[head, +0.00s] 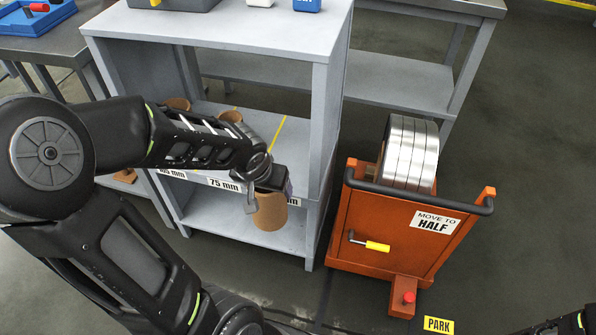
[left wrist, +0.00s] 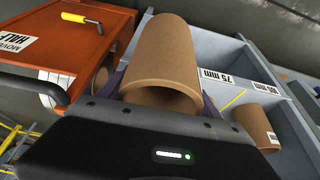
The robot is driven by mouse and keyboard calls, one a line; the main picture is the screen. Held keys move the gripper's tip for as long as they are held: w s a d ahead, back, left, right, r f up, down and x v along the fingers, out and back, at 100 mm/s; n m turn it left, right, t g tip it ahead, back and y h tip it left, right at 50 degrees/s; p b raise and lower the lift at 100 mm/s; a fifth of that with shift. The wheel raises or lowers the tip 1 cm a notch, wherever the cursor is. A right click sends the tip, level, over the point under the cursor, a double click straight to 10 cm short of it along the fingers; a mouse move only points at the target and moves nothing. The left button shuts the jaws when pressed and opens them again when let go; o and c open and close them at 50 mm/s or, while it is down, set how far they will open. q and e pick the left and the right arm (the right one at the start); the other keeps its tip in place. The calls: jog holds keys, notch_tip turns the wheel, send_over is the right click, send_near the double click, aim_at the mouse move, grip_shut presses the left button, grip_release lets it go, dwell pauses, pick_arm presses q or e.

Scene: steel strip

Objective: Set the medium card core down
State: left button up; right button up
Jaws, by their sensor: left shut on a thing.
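A brown card core (head: 270,212), a hollow tube, is held by my left gripper (head: 268,190) at the front edge of the grey shelf unit's middle shelf (head: 262,125). In the left wrist view the core (left wrist: 163,65) fills the space between the fingers, its open end toward the camera. The gripper is shut on it. I cannot tell whether the core touches the shelf. Two other brown cores (head: 177,104) (head: 231,116) stand farther left on the shelf, partly hidden by my left arm.
Size labels, including 75 mm (head: 224,183), run along the shelf front; yellow lines divide the shelf. To the right stands an orange cart (head: 395,235) with silver steel coils (head: 410,152), a black handle and a MOVE TO HALF sign. Grey floor separates shelf and cart.

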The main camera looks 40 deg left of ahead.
pick_arm(q)
jog(key=shift+a, duration=0.1)
jog(key=w+a, duration=0.2)
jog(key=w, duration=0.6)
jog(key=w+a, duration=0.3)
jog(key=w, duration=0.5)
jog(key=shift+a+p, duration=0.3)
jog(key=shift+p, duration=0.05)
jog(key=shift+w, duration=0.1)
jog(key=shift+s+b+x, duration=0.2)
jog(key=shift+b+x, duration=0.2)
jog(key=shift+x, duration=1.35)
jog(key=shift+f, duration=0.1)
jog(key=shift+f, duration=0.15)
jog(key=o, duration=1.9)
jog(key=shift+s, duration=0.1)
jog(key=shift+c, duration=0.2)
